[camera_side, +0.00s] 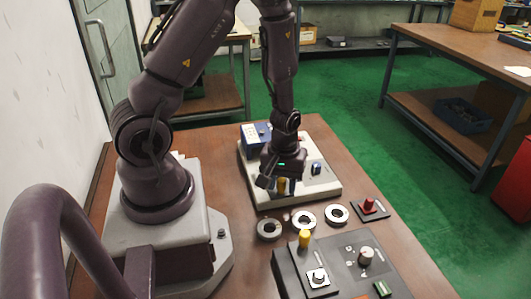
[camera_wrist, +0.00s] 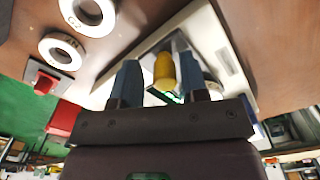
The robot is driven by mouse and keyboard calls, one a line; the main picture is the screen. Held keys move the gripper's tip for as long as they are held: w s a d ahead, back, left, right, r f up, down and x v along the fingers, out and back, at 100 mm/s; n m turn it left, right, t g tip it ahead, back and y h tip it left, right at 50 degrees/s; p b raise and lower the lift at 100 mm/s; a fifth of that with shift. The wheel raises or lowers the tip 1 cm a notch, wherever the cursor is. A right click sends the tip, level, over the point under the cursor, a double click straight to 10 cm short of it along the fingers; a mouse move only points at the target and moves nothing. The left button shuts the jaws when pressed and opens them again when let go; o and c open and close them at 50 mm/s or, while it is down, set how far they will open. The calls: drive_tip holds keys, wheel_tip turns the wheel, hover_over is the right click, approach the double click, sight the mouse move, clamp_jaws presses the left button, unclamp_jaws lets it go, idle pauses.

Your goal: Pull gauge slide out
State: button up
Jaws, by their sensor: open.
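A yellow knob (camera_side: 281,185), which looks like the gauge slide's handle, stands on the cream gauge base (camera_side: 325,188). My gripper (camera_side: 280,188) is low over the front part of this base, pointing down, with its fingers around the knob. In the wrist view the yellow knob (camera_wrist: 163,72) shows between the two blue-grey fingers, with a visible gap to the left finger. The gripper is open. Contact with the right finger cannot be told. The slide's body below the knob is mostly hidden by the gripper.
Metal rings (camera_side: 269,228) (camera_side: 304,219) (camera_side: 336,213) lie in front of the base. A red knob on a dark plate (camera_side: 369,205) is to their right. A blue box (camera_side: 255,135) sits at the base's back.

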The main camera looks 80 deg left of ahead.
drive_tip(key=shift+r, duration=3.3)
drive_tip(key=shift+s+m, duration=0.2)
drive_tip(key=shift+m, duration=0.1)
drive_tip(key=s+d+r+m+t, duration=0.2)
drive_tip(key=d+r+m, duration=0.1)
drive_tip(key=r, duration=0.4)
drive_tip(key=s+d+r+m+t, duration=0.1)
drive_tip(key=d+r+m, duration=0.2)
drive_tip(key=r, duration=0.5)
drive_tip(key=s+d+r+m+t, duration=0.2)
drive_tip(key=r+m, duration=0.3)
drive_tip(key=r, duration=0.3)
drive_tip(key=shift+s+d+r+t, duration=0.2)
drive_tip(key=shift+s+d+t, duration=0.1)
drive_tip(key=shift+d, duration=0.15)
